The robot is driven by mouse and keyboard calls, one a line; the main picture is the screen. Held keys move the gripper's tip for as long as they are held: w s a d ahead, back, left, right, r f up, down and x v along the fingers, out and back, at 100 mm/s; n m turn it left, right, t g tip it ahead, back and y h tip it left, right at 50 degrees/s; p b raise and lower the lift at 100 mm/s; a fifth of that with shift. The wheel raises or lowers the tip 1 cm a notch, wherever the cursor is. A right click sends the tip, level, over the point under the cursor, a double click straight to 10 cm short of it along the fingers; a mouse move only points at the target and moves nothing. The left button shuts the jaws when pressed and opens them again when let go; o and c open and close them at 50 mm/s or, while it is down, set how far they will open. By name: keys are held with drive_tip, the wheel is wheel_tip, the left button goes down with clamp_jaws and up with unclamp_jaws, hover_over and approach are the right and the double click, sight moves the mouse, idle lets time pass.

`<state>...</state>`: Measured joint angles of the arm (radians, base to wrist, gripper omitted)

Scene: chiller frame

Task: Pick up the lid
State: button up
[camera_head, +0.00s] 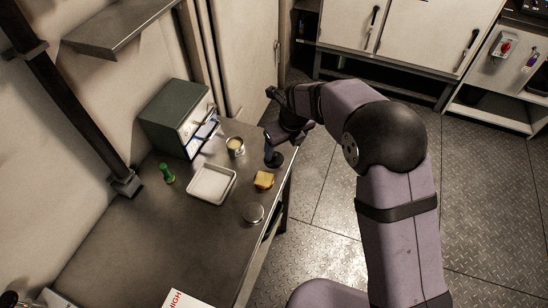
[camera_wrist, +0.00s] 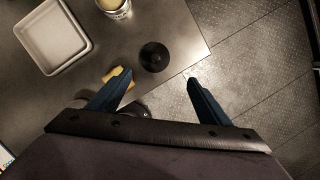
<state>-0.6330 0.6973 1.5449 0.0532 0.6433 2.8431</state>
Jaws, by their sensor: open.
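A dark round lid-like disc with a small raised centre (camera_wrist: 154,56) lies flat on the steel table near its edge. In the head view, the same dark disc (camera_head: 275,160) lies below my gripper. My gripper (camera_wrist: 160,78) is open and empty, its two blue fingers spread wide. In the wrist view the disc appears just beyond and between the fingertips, with no contact visible. In the head view, my gripper (camera_head: 281,137) is partly hidden by its own wrist. A grey round item (camera_head: 253,213) lies nearer the front; I cannot tell whether it is also a lid.
A yellow sponge-like block (camera_head: 263,180) lies near the disc. An open can (camera_head: 235,146), a white tray (camera_head: 198,198), a green bottle (camera_head: 167,174) and a drawer cabinet (camera_head: 172,112) stand further left. The table edge drops to the floor at right.

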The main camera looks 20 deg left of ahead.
sight(275, 156)
drive_tip(key=shift+a+f+m, duration=0.2)
drive_tip(key=shift+a+m, duration=0.4)
drive_tip(key=shift+a, duration=0.4)
drive_tip(key=shift+p+x, duration=1.6)
drive_tip(key=shift+x, duration=2.05)
drive_tip(key=shift+c, duration=0.6)
drive_tip(key=c, duration=1)
